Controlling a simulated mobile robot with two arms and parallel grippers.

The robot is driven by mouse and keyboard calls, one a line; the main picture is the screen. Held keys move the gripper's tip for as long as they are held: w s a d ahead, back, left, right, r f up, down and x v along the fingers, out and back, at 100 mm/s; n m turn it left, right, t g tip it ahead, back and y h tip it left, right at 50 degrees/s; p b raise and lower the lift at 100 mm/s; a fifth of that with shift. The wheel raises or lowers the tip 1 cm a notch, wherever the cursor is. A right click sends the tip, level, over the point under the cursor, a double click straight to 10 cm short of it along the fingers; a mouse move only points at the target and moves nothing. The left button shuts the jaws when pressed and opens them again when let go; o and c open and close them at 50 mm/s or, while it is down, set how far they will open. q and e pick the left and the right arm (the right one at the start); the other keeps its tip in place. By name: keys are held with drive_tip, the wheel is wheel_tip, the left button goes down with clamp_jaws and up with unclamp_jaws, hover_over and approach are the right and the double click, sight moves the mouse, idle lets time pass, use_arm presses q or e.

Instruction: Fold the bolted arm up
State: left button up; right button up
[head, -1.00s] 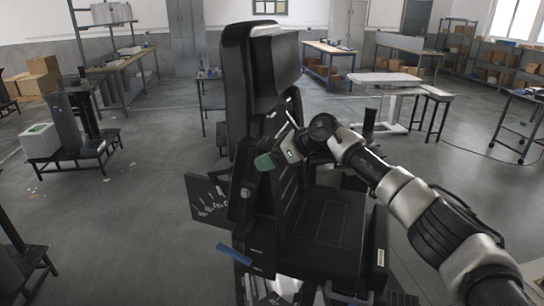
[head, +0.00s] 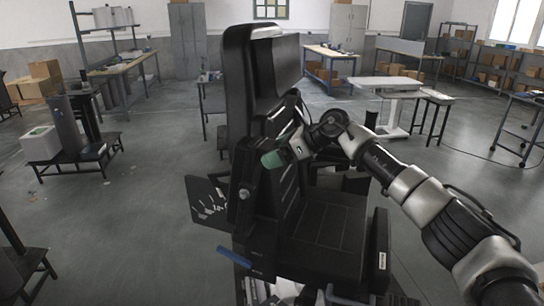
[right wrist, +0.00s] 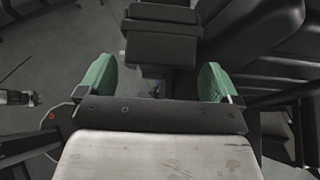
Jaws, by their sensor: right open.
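A black padded chair (head: 325,228) with a tall back stands in the middle of the head view. A black arm (head: 262,240) runs along the left of its seat, with a round bolt (head: 245,193) at its upper end. A dark dial plate (head: 205,200) with white marks is beside the bolt. My right gripper (head: 277,158) is in front of the chair back, above the bolted arm and apart from it. In the right wrist view its green fingertips (right wrist: 157,80) are wide apart and hold nothing. My left gripper is out of view.
A blue strip (head: 235,257) sticks out left of the bolted arm. The other black armrest (head: 379,245) bounds the seat on the right. A low bench with a white box (head: 40,143) stands at left. Open floor lies around the chair.

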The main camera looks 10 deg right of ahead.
drive_tip(key=b+v, duration=0.3)
drive_tip(key=v, duration=0.6)
drive_tip(key=shift+s+d, duration=0.1)
